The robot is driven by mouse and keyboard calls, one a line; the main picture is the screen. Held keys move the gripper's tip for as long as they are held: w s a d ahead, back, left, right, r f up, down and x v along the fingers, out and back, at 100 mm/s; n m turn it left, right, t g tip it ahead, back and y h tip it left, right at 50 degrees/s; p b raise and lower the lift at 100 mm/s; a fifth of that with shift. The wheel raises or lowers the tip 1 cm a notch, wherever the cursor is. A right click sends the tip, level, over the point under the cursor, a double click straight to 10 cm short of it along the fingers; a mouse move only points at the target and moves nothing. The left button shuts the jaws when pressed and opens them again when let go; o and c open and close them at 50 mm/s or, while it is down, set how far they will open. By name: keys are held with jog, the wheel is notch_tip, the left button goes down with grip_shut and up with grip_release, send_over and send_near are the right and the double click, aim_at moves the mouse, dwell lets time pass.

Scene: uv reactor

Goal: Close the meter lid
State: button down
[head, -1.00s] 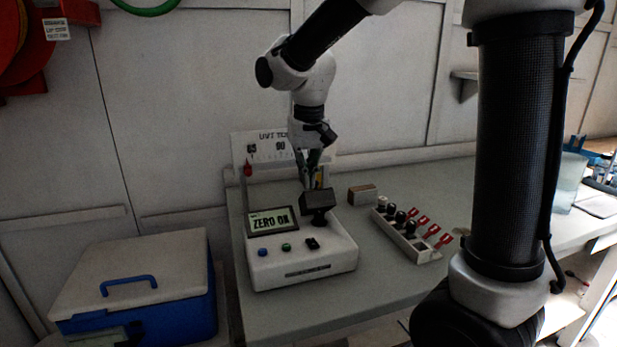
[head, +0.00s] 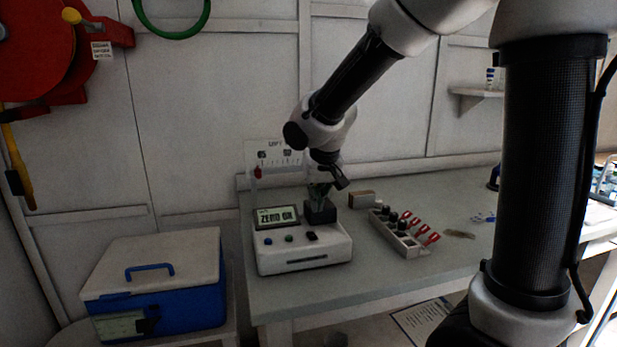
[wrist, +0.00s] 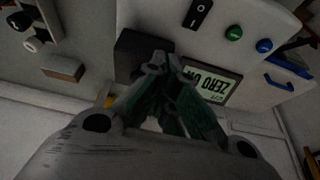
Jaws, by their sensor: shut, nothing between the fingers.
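The meter (head: 303,256) is a white box on the bench. Its display (head: 277,217) reads "ZERO OK", and it has blue, green and black controls on its front. The black meter lid (head: 320,214) looks lowered, sitting as a dark block on the meter right of the display; I cannot tell whether it is fully flush. My gripper (head: 318,197) is shut and empty, pointing down at the lid's top rear. In the wrist view, my gripper's fingertips (wrist: 163,62) meet beside or over the dark lid (wrist: 130,52), partly hiding it; contact is unclear.
A grey rack (head: 402,236) with black caps and red tags stands right of the meter. A small brown block (head: 362,199) lies behind it. A blue cooler with a white lid (head: 150,260) stands at left. A scale panel (head: 265,153) rises behind the meter.

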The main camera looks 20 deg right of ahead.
jog(key=shift+s+f, duration=0.15)
dwell(0.5)
jog(key=shift+r, duration=0.25)
jog(key=s+f+v, duration=0.1)
jog(key=s+v, duration=0.1)
jog(key=v, duration=1)
jog(key=shift+s+r, duration=0.2)
jog(key=shift+r, duration=0.1)
